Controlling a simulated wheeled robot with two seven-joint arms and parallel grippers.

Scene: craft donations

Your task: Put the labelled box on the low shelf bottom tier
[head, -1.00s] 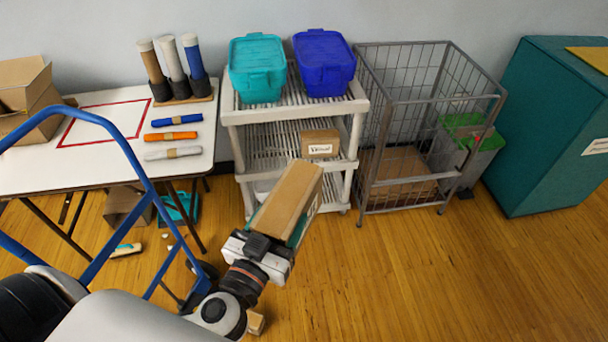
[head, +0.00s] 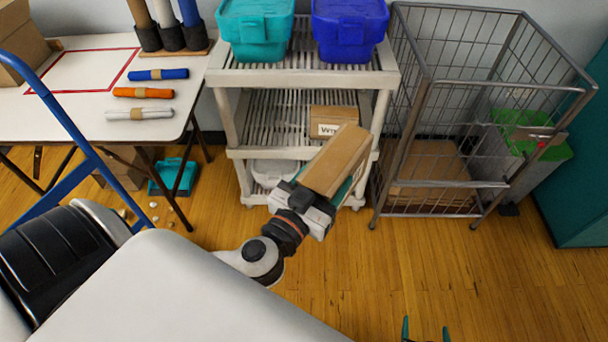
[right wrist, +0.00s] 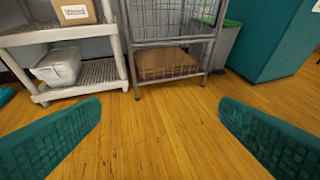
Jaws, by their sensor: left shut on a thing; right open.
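My left gripper (head: 320,183) is shut on a cardboard box (head: 337,158), held tilted in the air in front of the white slatted shelf (head: 300,76). From the head it overlaps the shelf's lower right part; I cannot tell the gap between them. No label on the held box is readable now. A second cardboard box (head: 334,120), with a white written label, sits on the middle tier and shows in the right wrist view (right wrist: 76,11). The bottom tier (right wrist: 98,71) bears a white bin (right wrist: 58,68), with bare slats to its right. My right gripper (head: 425,331) is open and empty.
Teal (head: 256,30) and blue (head: 350,30) lidded bins stand on the top tier. A wire cage (head: 480,80) stands close to the shelf's right side. A table (head: 95,85) stands left, with a blue-framed cart (head: 70,125) before it. The floor in front is clear.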

